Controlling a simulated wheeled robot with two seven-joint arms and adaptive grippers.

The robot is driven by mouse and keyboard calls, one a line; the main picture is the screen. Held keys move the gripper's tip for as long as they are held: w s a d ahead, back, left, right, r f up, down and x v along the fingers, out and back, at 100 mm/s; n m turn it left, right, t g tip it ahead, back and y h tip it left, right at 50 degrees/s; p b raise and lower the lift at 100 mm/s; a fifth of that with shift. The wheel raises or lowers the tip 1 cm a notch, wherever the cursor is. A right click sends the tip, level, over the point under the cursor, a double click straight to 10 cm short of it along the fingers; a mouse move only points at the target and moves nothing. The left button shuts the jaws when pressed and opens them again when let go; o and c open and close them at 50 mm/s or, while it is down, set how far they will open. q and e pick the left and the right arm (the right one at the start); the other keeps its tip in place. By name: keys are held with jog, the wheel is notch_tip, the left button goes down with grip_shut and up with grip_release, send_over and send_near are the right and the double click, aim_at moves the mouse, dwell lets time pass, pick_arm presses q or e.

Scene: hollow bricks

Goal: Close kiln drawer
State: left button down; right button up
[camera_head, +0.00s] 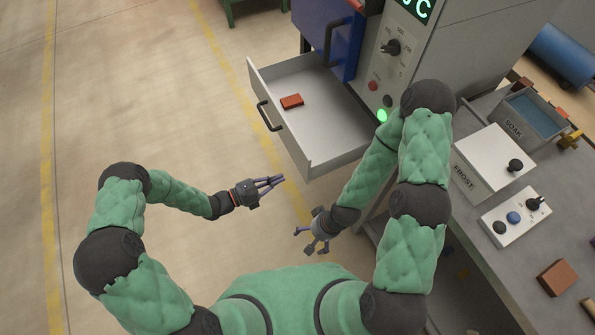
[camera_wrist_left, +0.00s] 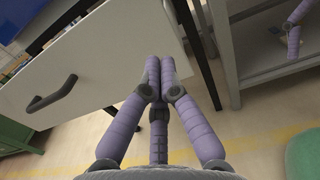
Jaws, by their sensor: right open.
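The kiln drawer (camera_head: 338,112) is pulled out from the kiln cabinet, with a red brick (camera_head: 291,101) lying inside. Its light front panel carries a dark handle (camera_head: 268,116). The front panel (camera_wrist_left: 112,50) and handle (camera_wrist_left: 52,95) also show in the left wrist view. My left gripper (camera_head: 282,180) is in front of the drawer's near corner, apart from the handle. Its purple fingers (camera_wrist_left: 155,75) are drawn together with nothing between them. My right gripper (camera_head: 312,245) is open and empty, below the drawer in the picture.
The kiln's blue door (camera_head: 325,30) is above the drawer. A control panel (camera_head: 395,60) stands to its right. A grey bench (camera_head: 500,225) on the right holds a FROST box (camera_head: 490,160), a SOAK bin (camera_head: 530,115), a button box (camera_head: 515,218) and a brick (camera_head: 557,278). The floor left of the drawer is clear.

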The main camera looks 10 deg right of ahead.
aim_at(305, 167)
pick_arm(q)
jog(key=b+x, duration=0.2)
jog(key=x, duration=0.6)
jog(key=shift+f, duration=0.1)
pick_arm(e)
notch_tip(305, 167, down, 2)
jog(key=shift+f, duration=0.25)
